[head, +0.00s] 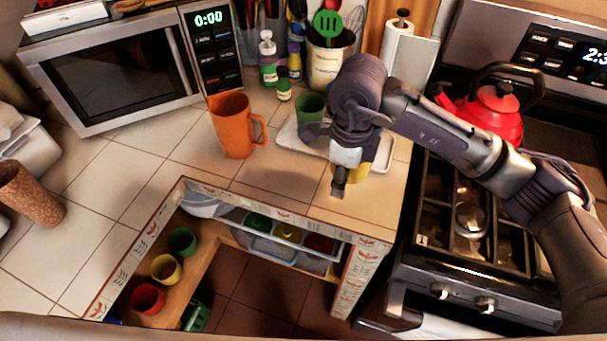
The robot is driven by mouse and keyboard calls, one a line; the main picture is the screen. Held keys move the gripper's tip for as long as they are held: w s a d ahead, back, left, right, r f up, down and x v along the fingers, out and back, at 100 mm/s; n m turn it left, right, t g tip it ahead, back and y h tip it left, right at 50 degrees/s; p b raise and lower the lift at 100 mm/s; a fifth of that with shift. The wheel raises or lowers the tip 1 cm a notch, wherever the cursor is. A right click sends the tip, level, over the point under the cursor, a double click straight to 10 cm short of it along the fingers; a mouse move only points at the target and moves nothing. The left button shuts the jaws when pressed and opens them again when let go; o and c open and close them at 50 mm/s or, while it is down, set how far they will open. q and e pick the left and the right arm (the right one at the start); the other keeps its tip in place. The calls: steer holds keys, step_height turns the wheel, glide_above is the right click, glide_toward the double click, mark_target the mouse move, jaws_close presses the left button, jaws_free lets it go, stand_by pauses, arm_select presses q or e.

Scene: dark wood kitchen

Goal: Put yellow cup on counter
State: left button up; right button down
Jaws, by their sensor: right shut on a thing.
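My right gripper (339,186) is above the tiled counter (285,185), near its front edge and in front of the white tray. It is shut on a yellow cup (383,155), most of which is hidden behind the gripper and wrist. I cannot tell whether the cup touches the counter or tray. Another yellow cup (166,269) stands on the wooden shelf below the counter, between a green cup (183,241) and a red cup (148,299). My left gripper is not in view.
A white tray (288,140) holds a green cup (311,107). An orange mug (233,125) stands left of it. Bottles and a utensil crock (327,68) are behind. The stove with a red kettle (490,110) is at right.

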steer(key=a+f, duration=0.1)
steer(key=a, duration=0.1)
steer(key=w+a+f+p, duration=0.1)
steer(key=a, duration=0.1)
steer(key=w+a+f+p, duration=0.1)
steer(key=a+f, duration=0.1)
steer(key=a, duration=0.1)
steer(key=shift+w, duration=0.15)
steer(key=shift+w+a+f, duration=0.15)
steer(key=shift+a+f, duration=0.2)
step_height(320, 180, down, 3)
steer(key=shift+f+p, duration=0.1)
steer(key=shift+p, duration=0.75)
steer(key=shift+f, duration=0.4)
steer(key=shift+f, duration=0.2)
steer(key=c, duration=0.5)
jaws_free()
steer(key=shift+r, duration=0.1)
steer(key=shift+d, duration=0.1)
